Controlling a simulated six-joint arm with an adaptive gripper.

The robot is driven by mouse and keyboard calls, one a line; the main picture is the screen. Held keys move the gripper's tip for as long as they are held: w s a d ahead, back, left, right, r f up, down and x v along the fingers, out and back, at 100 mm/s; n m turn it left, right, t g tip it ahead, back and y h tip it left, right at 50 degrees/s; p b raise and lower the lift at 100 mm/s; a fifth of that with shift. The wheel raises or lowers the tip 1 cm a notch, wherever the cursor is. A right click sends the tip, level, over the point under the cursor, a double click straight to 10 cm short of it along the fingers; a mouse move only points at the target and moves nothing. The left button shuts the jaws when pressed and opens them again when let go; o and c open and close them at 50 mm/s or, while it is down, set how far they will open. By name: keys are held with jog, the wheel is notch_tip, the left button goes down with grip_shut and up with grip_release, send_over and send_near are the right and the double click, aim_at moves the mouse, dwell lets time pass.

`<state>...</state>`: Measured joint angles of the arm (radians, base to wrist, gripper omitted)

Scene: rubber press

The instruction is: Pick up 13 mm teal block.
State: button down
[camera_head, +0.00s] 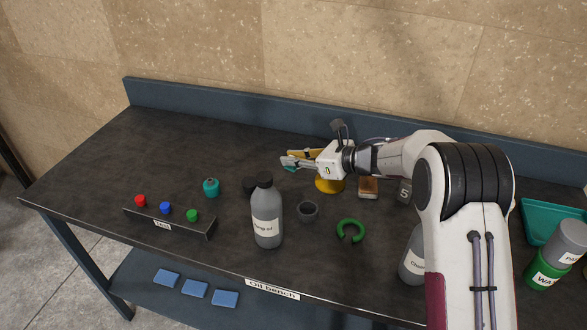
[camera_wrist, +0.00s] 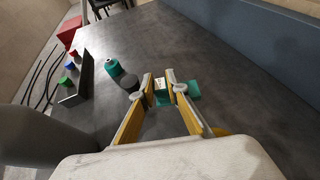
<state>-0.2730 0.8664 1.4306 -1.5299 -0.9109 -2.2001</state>
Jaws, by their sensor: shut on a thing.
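A teal block (camera_wrist: 162,98) with a pale marked top sits between the fingertips of my gripper (camera_wrist: 159,92) in the wrist view. The mark is too small to read. My gripper is shut on this block. In the head view, my gripper (camera_head: 290,161) is over the back middle of the bench, and a small bit of teal (camera_head: 290,169) shows at its fingertips. Another teal piece (camera_wrist: 195,89) shows just right of the right finger in the wrist view; I cannot tell whether it is a separate block.
A yellow object (camera_head: 330,184) is under my wrist.

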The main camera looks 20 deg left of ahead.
jog(key=shift+r, duration=1.75)
